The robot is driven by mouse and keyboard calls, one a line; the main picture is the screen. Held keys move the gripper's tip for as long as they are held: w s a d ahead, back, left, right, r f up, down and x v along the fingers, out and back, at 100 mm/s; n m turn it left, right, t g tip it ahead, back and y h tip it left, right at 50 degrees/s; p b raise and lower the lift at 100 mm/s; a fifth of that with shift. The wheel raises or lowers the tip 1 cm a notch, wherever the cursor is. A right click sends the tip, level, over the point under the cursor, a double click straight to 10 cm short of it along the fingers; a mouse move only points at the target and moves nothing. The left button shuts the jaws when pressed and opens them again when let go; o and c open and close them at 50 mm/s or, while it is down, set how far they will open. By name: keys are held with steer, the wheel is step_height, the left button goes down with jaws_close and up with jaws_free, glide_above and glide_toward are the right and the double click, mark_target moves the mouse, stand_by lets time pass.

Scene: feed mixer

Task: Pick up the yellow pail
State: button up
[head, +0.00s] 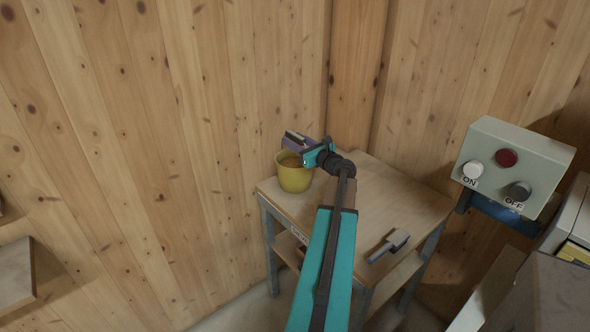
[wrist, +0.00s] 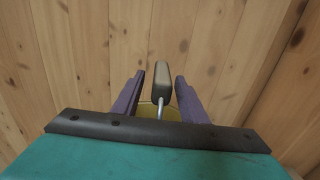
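The yellow pail (head: 295,178) stands upright on the far left corner of a small wooden table. My gripper (head: 294,140) is over the pail's rim in the head view and hides part of it. In the wrist view, my gripper's purple fingers (wrist: 161,100) are apart. A grey-brown grip on a thin metal rod, seemingly the pail's handle (wrist: 162,80), stands between them. Gaps show on both sides of it. A little of the yellow pail (wrist: 147,110) shows low between the fingers.
The wooden table (head: 420,203) has a grey hand tool (head: 390,245) near its front right. Plank walls (head: 200,130) close in behind and left. A control box (head: 512,165) with ON, OFF and red buttons hangs at the right. The table's middle right is clear.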

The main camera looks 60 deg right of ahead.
stand_by(0.3)
jaws_close()
stand_by(1.1)
steer(key=shift+r, duration=0.15)
